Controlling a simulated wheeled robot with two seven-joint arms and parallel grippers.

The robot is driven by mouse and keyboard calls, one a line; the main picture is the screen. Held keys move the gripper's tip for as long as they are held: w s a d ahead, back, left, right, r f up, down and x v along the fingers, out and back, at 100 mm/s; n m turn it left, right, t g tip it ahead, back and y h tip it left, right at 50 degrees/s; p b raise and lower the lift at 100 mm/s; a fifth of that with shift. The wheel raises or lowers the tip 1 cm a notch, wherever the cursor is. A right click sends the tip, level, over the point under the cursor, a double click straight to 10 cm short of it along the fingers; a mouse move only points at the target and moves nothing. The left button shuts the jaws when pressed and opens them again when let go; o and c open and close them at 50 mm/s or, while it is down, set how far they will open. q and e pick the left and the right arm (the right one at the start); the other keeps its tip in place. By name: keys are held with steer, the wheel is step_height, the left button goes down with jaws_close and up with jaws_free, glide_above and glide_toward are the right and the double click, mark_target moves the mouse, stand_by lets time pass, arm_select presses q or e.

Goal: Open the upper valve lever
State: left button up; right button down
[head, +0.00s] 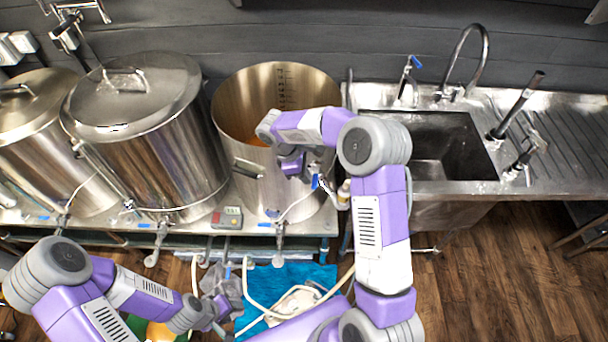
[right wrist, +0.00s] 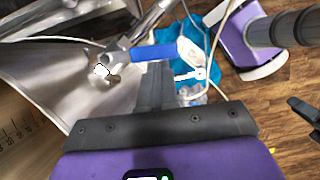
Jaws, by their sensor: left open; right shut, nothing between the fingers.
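The upper valve lever (head: 315,182) is a blue handle on the front of the open steel kettle (head: 226,112). In the right wrist view the blue lever (right wrist: 153,53) lies roughly crosswise, just beyond my fingertips, with a metal valve body (right wrist: 103,70) at its left. My right gripper (head: 308,173) is shut and empty, close beside the lever. In the right wrist view its fingers (right wrist: 155,75) overlap the lever's near edge; I cannot tell whether they touch. My left gripper (head: 224,318) is open, low at the front, away from the valve.
Two lidded steel kettles (head: 140,120) stand at the left. Lower valves with blue levers (head: 277,228) and hoses line the bench's front edge. A sink (head: 440,150) is at the right. A blue towel (head: 290,280) lies on the floor.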

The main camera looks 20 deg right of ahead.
mark_target(315, 184)
steer(key=shift+s+d+n, duration=0.2)
steer(key=shift+s+n, duration=0.1)
steer(key=shift+n, duration=0.3)
steer(key=shift+s+d+n+t, duration=0.3)
steer(key=shift+s+n+t, duration=0.15)
steer(key=shift+n, duration=0.25)
steer(key=shift+s+d+n+t+h, duration=0.35)
steer(key=shift+d+n, duration=0.25)
steer(key=shift+n, duration=0.4)
steer(key=shift+s+d+n, duration=0.3)
steer(key=shift+d+n, duration=0.2)
steer(key=shift+d, duration=0.25)
steer(key=shift+a, duration=0.1)
